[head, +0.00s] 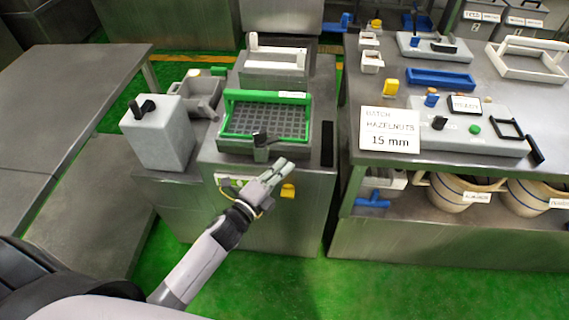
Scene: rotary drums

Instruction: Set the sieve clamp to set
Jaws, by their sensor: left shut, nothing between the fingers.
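A green-framed sieve (262,118) with a dark mesh sits on top of the metal machine in the middle. A black lever clamp (264,141) stands at the sieve's front edge, on a grey front bar. I cannot read any set mark for it. My left gripper (285,167) is shut and empty. It is in front of the machine, below and slightly right of the black lever, apart from it in the picture. My right gripper is out of view.
A white-framed sieve (276,60) stands behind the green one. A grey box with a black knob (158,131) is at left. A yellow part (288,190) is on the machine's front. A sign (390,130) reads "Batch hazelnuts 15 mm" on the right bench. Green floor lies in front.

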